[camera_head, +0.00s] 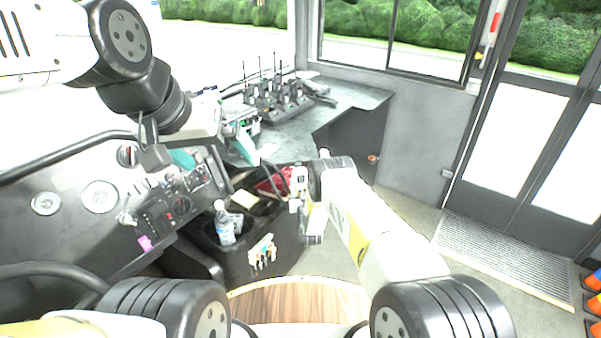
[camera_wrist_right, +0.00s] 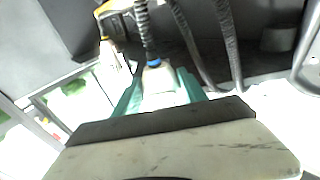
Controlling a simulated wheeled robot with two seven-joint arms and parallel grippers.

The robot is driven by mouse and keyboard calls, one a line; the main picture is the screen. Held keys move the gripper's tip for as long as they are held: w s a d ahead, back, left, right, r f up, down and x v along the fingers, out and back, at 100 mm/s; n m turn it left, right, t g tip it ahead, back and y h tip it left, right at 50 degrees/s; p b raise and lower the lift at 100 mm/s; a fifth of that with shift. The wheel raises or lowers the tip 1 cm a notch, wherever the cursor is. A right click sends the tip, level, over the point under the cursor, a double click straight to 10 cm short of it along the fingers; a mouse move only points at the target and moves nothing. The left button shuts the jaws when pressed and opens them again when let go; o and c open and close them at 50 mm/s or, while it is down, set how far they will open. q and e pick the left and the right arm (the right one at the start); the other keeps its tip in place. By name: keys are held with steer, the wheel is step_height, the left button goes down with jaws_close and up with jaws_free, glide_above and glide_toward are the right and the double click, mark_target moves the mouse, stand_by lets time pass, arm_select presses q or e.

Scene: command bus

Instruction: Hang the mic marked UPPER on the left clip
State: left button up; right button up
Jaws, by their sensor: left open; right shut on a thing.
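My left gripper (camera_head: 214,153) reaches in from the upper left over the dashboard, its teal fingers spread apart and empty as far as I can see. My right gripper (camera_head: 299,188) is above the console in the middle; its fingertips are hard to make out there. In the right wrist view, the teal fingers of this gripper (camera_wrist_right: 160,92) are shut on a pale mic (camera_wrist_right: 158,80) with a blue band and a coiled dark cord (camera_wrist_right: 144,30). Most of the mic is hidden by the gripper body. No UPPER marking is readable, and I cannot make out the left clip.
Several radios with antennas (camera_head: 275,97) stand on the back counter (camera_head: 345,97). A water bottle (camera_head: 224,224) and a small rack of pale items (camera_head: 262,252) are on the console. More dark cords (camera_wrist_right: 229,45) hang beside the mic.

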steer(key=shift+f, duration=0.65)
steer(key=shift+f, duration=0.25)
steer(key=shift+f, duration=0.25)
stand_by(0.8)
steer(key=o, duration=1.3)
steer(key=shift+c, duration=0.2)
steer(key=shift+s, duration=0.1)
